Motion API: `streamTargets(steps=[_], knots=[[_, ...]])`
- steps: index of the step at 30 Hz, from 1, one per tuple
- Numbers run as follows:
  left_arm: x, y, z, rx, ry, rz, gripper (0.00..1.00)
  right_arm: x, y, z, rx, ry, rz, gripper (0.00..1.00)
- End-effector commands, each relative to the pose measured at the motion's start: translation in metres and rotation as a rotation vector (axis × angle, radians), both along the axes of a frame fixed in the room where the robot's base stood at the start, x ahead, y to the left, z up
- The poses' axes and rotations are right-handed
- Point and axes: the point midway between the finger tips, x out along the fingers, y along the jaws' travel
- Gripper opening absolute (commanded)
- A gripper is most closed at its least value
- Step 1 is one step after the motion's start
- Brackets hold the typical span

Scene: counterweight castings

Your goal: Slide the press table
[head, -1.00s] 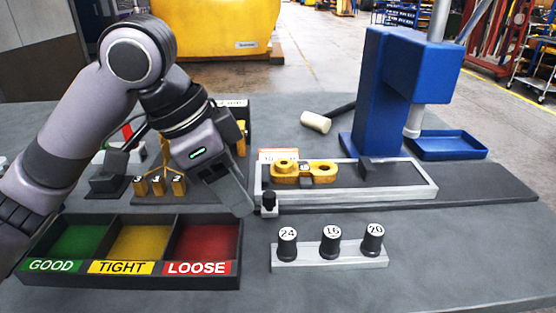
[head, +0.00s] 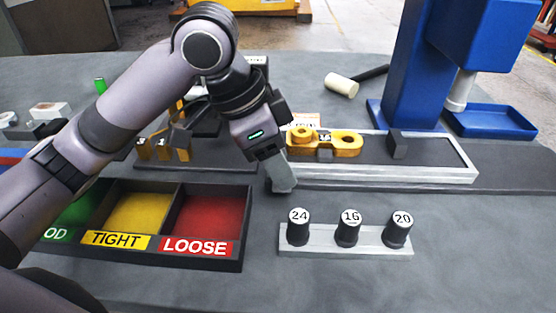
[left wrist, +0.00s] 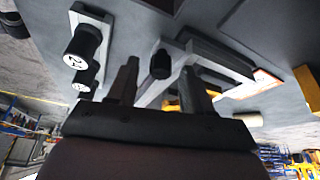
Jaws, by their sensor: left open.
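The press table (head: 455,174) is a light-framed, dark-topped tray on a dark rail before the blue press (head: 410,65). A yellow casting with two round bosses (head: 345,146) lies on its left part, and a dark block (head: 397,145) stands farther right. My left gripper (head: 281,185) is at the table's left front corner, pointing down. In the left wrist view its open fingers (left wrist: 160,82) stand on either side of the black knob (left wrist: 161,64) on the table's end, with a gap visible. In the head view the gripper hides the knob. My right gripper is out of view.
A stand with three black plug gauges (head: 348,228) is in front of the press table. A sorting bin marked TIGHT and LOOSE (head: 173,257) is at left front. A mallet (head: 342,85) lies behind. A blue tray (head: 495,122) sits beside the press.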

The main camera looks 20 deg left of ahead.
Motion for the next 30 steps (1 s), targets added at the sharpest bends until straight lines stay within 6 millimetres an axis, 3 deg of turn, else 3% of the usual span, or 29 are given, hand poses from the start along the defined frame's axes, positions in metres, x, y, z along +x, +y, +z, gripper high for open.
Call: streamTargets(steps=[8, 12, 23, 30], knots=[[0.000, -0.001, -0.002, 0.000, 0.000, 0.000, 0.47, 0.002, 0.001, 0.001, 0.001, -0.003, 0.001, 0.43], [0.000, -0.001, -0.002, 0.000, 0.000, 0.000, 0.01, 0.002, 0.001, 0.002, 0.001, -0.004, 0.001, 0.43], [0.002, -0.010, 0.001, 0.000, 0.002, -0.003, 0.00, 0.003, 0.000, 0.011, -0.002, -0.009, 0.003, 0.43], [0.012, -0.050, 0.006, -0.002, 0.003, -0.006, 0.00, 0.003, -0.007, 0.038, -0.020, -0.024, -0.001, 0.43]])
